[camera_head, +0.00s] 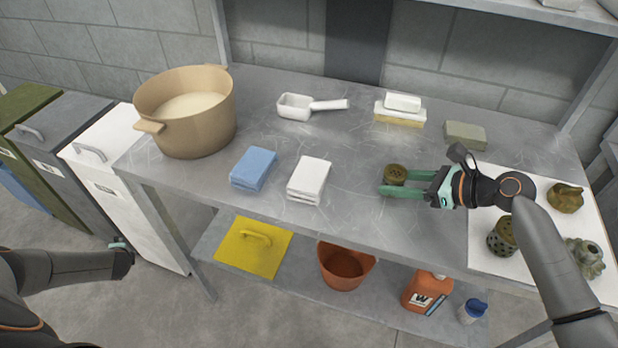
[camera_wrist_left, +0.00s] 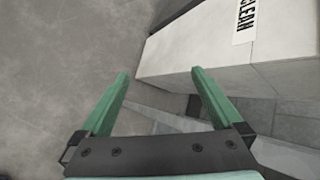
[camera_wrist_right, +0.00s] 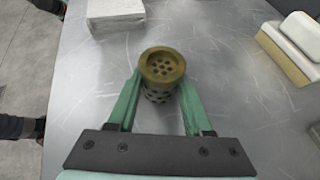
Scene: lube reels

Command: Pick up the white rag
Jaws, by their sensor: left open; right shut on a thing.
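A folded white rag (camera_head: 309,180) lies on the metal table, to the right of a folded blue rag (camera_head: 253,168). The white rag also shows at the top of the right wrist view (camera_wrist_right: 116,12). My right gripper (camera_head: 394,183) is shut on a brown perforated cylinder (camera_head: 395,174), right of the white rag and apart from it. The cylinder shows upright between the fingers in the right wrist view (camera_wrist_right: 162,67). My left gripper (camera_wrist_left: 160,88) is open and empty, away from the table, above the floor near a white bin.
A tan pot (camera_head: 187,115) stands at the table's left. A white scoop (camera_head: 310,106), a sponge with a white block (camera_head: 400,108) and a green-grey block (camera_head: 465,135) lie toward the back. A white mat (camera_head: 482,256) with several dirty parts is at right. The white bin (camera_head: 113,200) stands left.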

